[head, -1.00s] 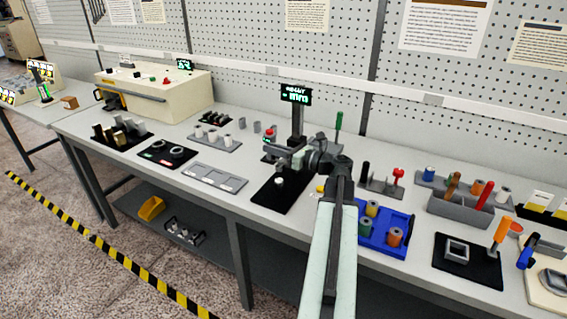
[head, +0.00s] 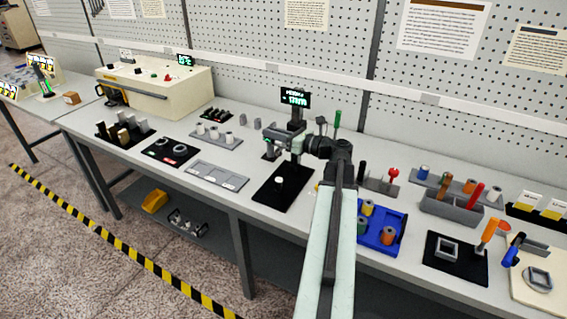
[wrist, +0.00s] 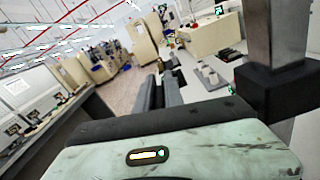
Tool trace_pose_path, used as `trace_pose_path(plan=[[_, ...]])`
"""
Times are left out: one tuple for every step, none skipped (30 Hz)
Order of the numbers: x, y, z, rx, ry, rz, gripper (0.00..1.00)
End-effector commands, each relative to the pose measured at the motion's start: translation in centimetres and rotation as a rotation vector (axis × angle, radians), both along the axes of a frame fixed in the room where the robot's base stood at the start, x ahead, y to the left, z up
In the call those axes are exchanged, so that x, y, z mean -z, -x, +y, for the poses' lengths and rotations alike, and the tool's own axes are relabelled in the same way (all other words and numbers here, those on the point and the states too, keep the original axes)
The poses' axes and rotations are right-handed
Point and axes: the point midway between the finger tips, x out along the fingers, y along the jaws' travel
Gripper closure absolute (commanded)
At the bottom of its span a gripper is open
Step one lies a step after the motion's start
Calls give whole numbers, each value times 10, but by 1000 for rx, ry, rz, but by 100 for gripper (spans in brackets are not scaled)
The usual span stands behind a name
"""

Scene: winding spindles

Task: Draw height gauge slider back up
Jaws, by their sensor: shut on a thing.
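The height gauge stands on a black base plate (head: 268,197), with an upright column (head: 297,117) and a lit display (head: 295,97) on top. Its slider (head: 283,134) is on the column, well above the base. A small pale cylinder (head: 279,182) stands on the plate under it. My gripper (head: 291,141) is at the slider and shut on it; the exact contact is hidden. In the wrist view my dark fingers (wrist: 161,90) lie close together, left of the column (wrist: 275,32) and its dark block (wrist: 280,88).
A blue tray with spools (head: 393,218) stands right of my arm. A grey tray (head: 217,177) and a stand with pale cylinders (head: 213,137) are to the left. A cream machine (head: 150,92) is at the back left. The pegboard (head: 240,40) closes the back.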

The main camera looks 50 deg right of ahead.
Motion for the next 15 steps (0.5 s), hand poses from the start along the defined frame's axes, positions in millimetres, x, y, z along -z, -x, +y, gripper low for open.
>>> trace_pose_path(plan=[[-8,0,0,2,-2,-2,100],[-10,0,0,2,-2,-2,100],[-13,0,0,2,-2,-2,100],[-15,0,0,2,-2,-2,100],[-17,0,0,2,-2,-2,100],[-20,0,0,1,-1,-1,100],[-22,0,0,1,-1,-1,100],[-24,0,0,1,-1,-1,100],[-27,0,0,1,-1,-1,100],[-29,0,0,1,-1,-1,100],[-31,0,0,1,-1,-1,100],[-34,0,0,1,-1,-1,100],[-36,0,0,1,-1,-1,100],[-38,0,0,1,-1,-1,100],[-40,0,0,1,-1,-1,100]])
